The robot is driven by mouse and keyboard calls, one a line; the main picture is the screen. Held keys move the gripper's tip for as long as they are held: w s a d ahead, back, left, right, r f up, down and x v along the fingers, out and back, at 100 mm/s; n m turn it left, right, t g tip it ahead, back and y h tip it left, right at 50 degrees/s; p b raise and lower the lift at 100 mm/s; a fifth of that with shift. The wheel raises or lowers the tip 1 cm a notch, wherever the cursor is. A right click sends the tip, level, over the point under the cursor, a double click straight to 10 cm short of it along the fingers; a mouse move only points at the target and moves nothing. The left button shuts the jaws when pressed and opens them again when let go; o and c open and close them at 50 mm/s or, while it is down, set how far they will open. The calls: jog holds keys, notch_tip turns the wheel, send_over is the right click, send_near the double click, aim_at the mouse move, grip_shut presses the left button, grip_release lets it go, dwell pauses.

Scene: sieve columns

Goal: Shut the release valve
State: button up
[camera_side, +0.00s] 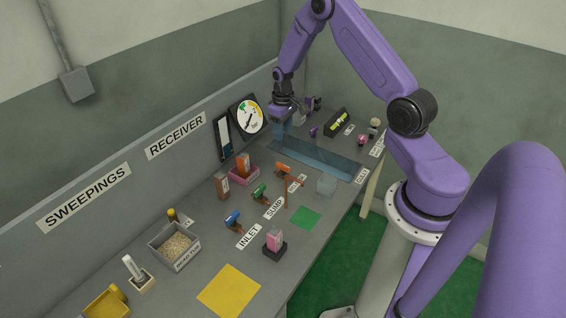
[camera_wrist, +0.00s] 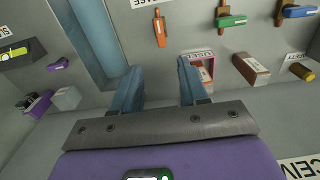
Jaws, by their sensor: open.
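Three valve handles stand in a row on the bench: orange (camera_side: 283,168), green (camera_side: 259,192) and blue (camera_side: 233,218). The blue one is by the INLET label and the green by the SUMP label. The label by the orange handle is partly covered, so I cannot read it as the release valve's. In the wrist view the orange handle (camera_wrist: 159,27) is turned crosswise to the green (camera_wrist: 231,20) and blue (camera_wrist: 297,11) handles. My gripper (camera_side: 281,133) is open and empty, above the bench behind the orange handle. Its fingers (camera_wrist: 158,85) show in the wrist view.
A blue-tinted trough (camera_side: 318,158) lies right of the handles. A pink tray (camera_side: 244,175) with an orange-brown block and a brown block (camera_side: 222,187) stand left of my gripper. A round gauge (camera_side: 249,117) is on the back wall. A clear cube (camera_side: 326,184) stands near the front edge.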

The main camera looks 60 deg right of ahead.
aim_at(283, 165)
notch_tip(283, 165, down, 14)
jog(key=shift+f, duration=0.2)
dwell(0.4)
jog(key=shift+c, duration=0.3)
grip_shut()
